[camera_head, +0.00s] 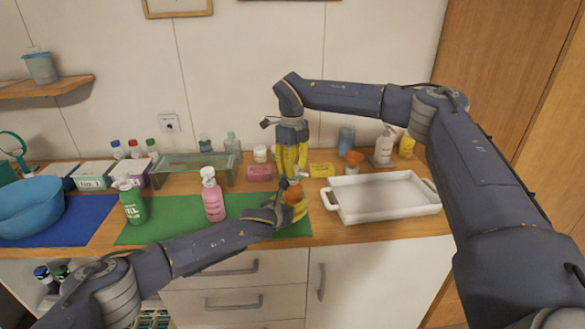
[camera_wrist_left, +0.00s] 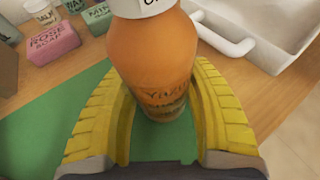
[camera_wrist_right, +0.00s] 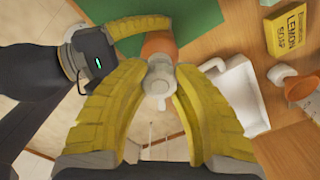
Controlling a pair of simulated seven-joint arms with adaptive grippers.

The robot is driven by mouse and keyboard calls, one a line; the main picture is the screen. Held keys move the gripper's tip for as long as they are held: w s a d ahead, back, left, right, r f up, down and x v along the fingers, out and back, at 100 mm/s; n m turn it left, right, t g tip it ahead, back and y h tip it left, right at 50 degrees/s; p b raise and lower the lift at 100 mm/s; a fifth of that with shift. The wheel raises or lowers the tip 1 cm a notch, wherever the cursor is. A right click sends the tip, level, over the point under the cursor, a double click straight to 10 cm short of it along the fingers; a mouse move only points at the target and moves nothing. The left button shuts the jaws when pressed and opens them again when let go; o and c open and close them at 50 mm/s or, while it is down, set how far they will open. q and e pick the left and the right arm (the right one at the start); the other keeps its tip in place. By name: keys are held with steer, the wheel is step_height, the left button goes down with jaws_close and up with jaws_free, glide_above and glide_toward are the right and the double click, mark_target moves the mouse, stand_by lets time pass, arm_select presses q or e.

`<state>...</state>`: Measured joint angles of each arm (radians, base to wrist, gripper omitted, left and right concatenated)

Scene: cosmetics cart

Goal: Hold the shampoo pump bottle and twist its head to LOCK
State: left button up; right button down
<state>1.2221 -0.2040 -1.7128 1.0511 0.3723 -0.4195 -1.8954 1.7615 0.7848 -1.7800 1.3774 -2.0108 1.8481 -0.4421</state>
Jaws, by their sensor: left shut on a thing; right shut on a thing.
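An orange bottle (camera_head: 291,195) with a pale pump head stands at the right end of the green mat. It also shows in the left wrist view (camera_wrist_left: 155,65), with a white collar (camera_wrist_left: 142,8) bearing partly cut-off lettering. My left gripper (camera_head: 298,208) is shut around the bottle's body, its yellow fingers on both sides. My right gripper (camera_head: 291,172) points down from above, shut on the pump head (camera_wrist_right: 158,80), whose spout points toward the bottom of the right wrist view. The lock marking cannot be read.
A white tray (camera_head: 338,205) stands close to the right of the bottle. A pink bottle (camera_head: 212,197) and a green bottle (camera_head: 131,204) stand on the green mat (camera_head: 180,224). Soap boxes, including a yellow one (camera_head: 322,169), and a white pump bottle (camera_head: 384,148) are behind.

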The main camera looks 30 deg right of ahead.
arm_select(q)
steer(key=shift+s, duration=0.1)
arm_select(e)
steer(key=n, duration=0.5)
steer(key=shift+a+n, duration=0.1)
steer(key=shift+n, duration=0.2)
stand_by(0.4)
steer(key=c, duration=0.9)
jaws_free()
steer(key=shift+c, duration=0.2)
step_height(320, 180, up, 12)
